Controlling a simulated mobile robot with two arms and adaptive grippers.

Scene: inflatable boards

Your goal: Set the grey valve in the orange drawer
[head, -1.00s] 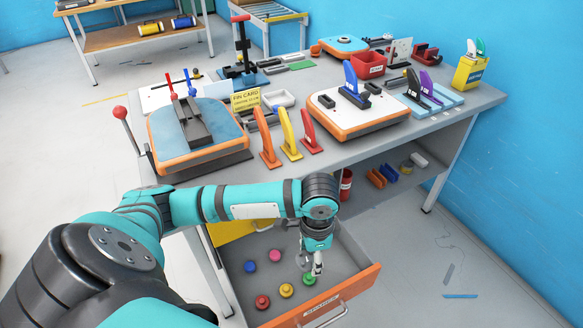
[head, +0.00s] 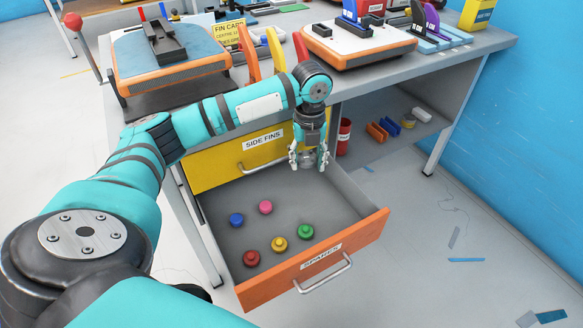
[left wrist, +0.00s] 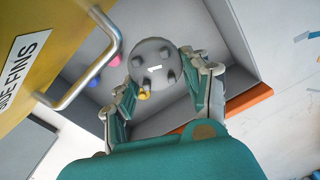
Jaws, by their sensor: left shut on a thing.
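My left gripper (head: 309,160) is shut on the grey valve (head: 308,156), which sits between its fingers. In the left wrist view the valve (left wrist: 157,68) is a round grey knob with dark notches around a small white mark. The orange drawer (head: 372,232) is pulled open, with a "SPARES" label and a bar handle on its front. The gripper hangs over the back part of the drawer, close to the yellow drawer front, with the valve apart from the drawer floor. My right gripper is not in view.
Inside the drawer stand a blue valve (head: 237,220), a pink one (head: 265,207), a red one (head: 251,258), a yellow one (head: 279,244) and a green one (head: 306,232). The yellow "SIDE FINS" drawer (head: 235,160) is shut above. The drawer floor's right and back are bare.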

